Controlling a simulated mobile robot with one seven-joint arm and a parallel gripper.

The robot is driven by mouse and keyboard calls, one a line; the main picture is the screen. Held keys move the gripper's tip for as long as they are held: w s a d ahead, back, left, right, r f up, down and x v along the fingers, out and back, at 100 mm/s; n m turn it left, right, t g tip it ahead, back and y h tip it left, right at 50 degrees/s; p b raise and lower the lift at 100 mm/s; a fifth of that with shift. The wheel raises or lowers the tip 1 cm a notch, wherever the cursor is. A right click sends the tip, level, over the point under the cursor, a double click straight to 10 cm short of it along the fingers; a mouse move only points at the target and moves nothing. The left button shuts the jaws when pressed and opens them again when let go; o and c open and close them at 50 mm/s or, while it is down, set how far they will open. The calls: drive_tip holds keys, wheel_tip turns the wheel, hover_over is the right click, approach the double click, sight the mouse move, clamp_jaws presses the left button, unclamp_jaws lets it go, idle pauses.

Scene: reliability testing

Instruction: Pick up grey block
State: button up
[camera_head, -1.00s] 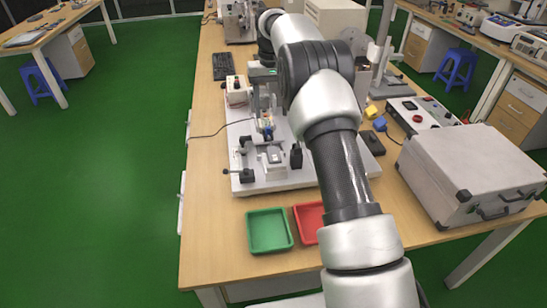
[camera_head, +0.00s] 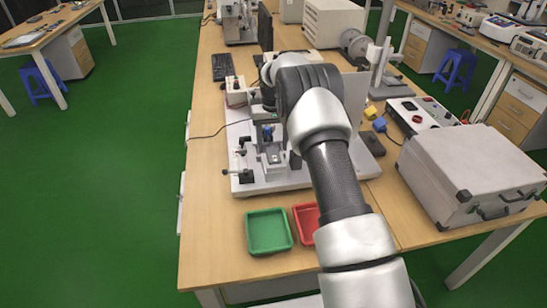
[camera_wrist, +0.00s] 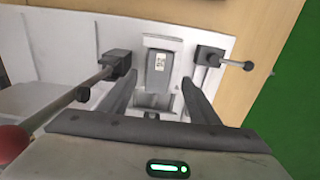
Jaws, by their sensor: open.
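The grey block (camera_wrist: 159,70), with a small printed label on its face, sits in a light fixture (camera_wrist: 163,42) in the wrist view. In the head view the fixture (camera_head: 272,168) stands on the white base plate, with the block hard to make out. My gripper (camera_wrist: 157,92) is open and empty, its two dark fingers spread to either side of the block's lower end in the wrist view. I cannot tell whether they are level with it or above it. In the head view my arm partly hides the gripper.
Dark clamps with rods stand left (camera_wrist: 117,61) and right (camera_wrist: 209,56) of the fixture, close to the fingers. A green tray (camera_head: 268,251) and a red tray (camera_head: 305,238) lie at the table's front. A silver case (camera_head: 470,170) fills the right side.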

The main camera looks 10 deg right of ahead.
sight(273, 154)
wheel_tip(273, 154, down, 3)
drive_tip(key=shift+d+f, duration=0.1)
drive_tip(key=shift+d, duration=0.05)
drive_tip(key=c, duration=1.2)
